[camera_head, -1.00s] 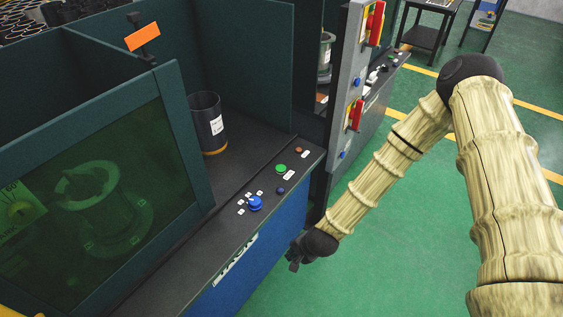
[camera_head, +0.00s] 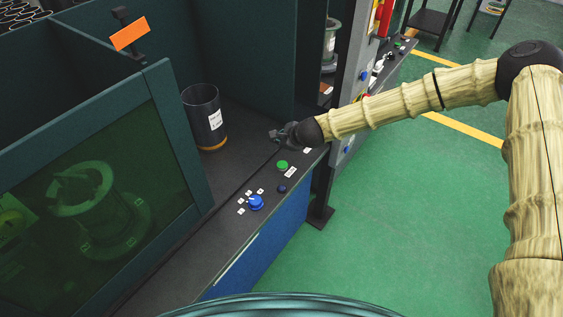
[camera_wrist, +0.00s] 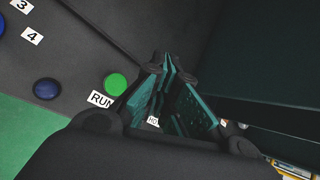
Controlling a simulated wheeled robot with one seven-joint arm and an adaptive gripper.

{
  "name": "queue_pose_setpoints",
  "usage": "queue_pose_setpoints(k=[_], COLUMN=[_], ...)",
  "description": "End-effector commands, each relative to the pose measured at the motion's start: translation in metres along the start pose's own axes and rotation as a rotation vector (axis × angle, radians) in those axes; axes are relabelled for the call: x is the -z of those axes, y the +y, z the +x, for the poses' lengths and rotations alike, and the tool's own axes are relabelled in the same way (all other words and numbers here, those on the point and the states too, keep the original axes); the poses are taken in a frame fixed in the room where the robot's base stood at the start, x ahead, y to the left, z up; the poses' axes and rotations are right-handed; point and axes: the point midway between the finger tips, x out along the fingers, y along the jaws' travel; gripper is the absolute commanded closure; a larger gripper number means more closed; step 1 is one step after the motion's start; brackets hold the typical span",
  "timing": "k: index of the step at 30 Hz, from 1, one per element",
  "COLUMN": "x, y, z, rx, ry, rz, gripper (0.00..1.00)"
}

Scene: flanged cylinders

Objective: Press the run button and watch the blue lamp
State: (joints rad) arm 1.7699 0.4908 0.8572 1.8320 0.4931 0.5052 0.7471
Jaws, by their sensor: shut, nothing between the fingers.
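The green run button (camera_head: 282,165) sits on the dark panel ledge, and it also shows in the wrist view (camera_wrist: 116,84) beside a RUN label (camera_wrist: 100,100). A small dark blue dome (camera_head: 282,189), perhaps the blue lamp, lies nearer on the ledge; it shows in the wrist view too (camera_wrist: 46,89) and looks unlit. My gripper (camera_head: 277,135) is shut and empty over the ledge, beyond the green button and apart from it. In the wrist view its fingers (camera_wrist: 168,68) stand right of the button and partly hide a label reading HO.
A larger blue knob (camera_head: 255,202) with small number labels stands on the near part of the ledge. A dark labelled cup (camera_head: 205,118) stands behind the ledge. A green-tinted window (camera_head: 90,205) at left shows a flanged cylinder. A grey post (camera_head: 349,85) rises behind my arm.

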Motion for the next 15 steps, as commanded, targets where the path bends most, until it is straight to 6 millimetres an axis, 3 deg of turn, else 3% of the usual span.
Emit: queue_pose_setpoints(k=[15], x=[0.0041], y=[0.0019], z=[0.0031], rx=[0.001], ry=[0.001], rz=[0.003], gripper=[1.0])
